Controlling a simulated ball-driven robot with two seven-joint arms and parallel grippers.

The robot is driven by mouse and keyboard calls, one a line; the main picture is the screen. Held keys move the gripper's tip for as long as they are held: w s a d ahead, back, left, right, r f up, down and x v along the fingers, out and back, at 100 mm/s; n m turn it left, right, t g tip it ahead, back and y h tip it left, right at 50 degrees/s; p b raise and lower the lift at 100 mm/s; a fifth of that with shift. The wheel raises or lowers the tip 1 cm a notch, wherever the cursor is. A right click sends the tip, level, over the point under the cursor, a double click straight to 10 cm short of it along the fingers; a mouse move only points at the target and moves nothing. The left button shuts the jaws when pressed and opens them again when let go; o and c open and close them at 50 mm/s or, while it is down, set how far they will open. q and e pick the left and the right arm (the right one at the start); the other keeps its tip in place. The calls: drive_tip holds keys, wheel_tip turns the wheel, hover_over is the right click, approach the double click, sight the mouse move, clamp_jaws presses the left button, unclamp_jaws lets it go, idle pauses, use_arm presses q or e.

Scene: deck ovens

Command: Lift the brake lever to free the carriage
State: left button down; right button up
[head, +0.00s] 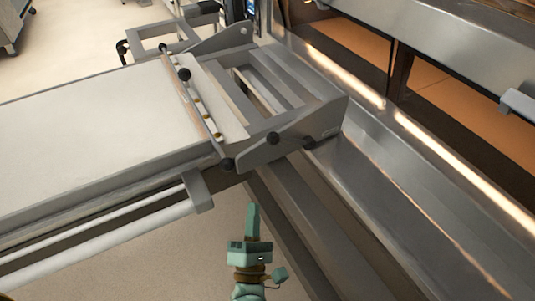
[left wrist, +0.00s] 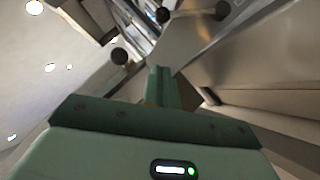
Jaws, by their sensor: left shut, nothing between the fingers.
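The carriage (head: 327,112) is a grey metal frame at the oven end of a long pale loader bed. I cannot tell which is the brake lever. My left gripper (head: 252,210) is green, shut and empty, pointing up the picture just below these knobs and apart from them. In the left wrist view its fingers (left wrist: 160,78) show with several black knobs (left wrist: 119,56) beyond the tips.
The pale loader bed (head: 100,135) fills the left, with a round rail (head: 110,240) along its near side. The deck oven front (head: 450,60) runs along the right. Floor shows below the bed, around my gripper.

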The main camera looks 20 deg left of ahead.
use_arm(q)
drive_tip(key=shift+n, duration=0.5)
drive_tip(key=shift+d+r+b+x, duration=0.25)
drive_tip(key=shift+d+b+x, duration=0.2)
drive_tip(key=shift+x, duration=1.7)
drive_tip(key=shift+d+r+b+x, duration=0.25)
drive_tip(key=shift+d+b+x, duration=0.15)
drive_tip(key=shift+x, duration=1.75)
drive_tip(key=shift+d+r+b+x, duration=0.3)
drive_tip(key=shift+b+x, duration=0.2)
drive_tip(key=shift+x, duration=1.65)
use_arm(e)
drive_tip(key=w+r+t+h, duration=0.1)
drive_tip(key=w+r, duration=0.5)
drive_tip(key=w, duration=0.2)
drive_tip(key=shift+d+r+n, duration=0.3)
drive_tip(key=shift+d+n, duration=0.05)
drive_tip(key=shift+n, duration=0.05)
use_arm(q)
drive_tip(key=shift+d, duration=0.1)
use_arm(e)
drive_tip(key=shift+f, duration=0.1)
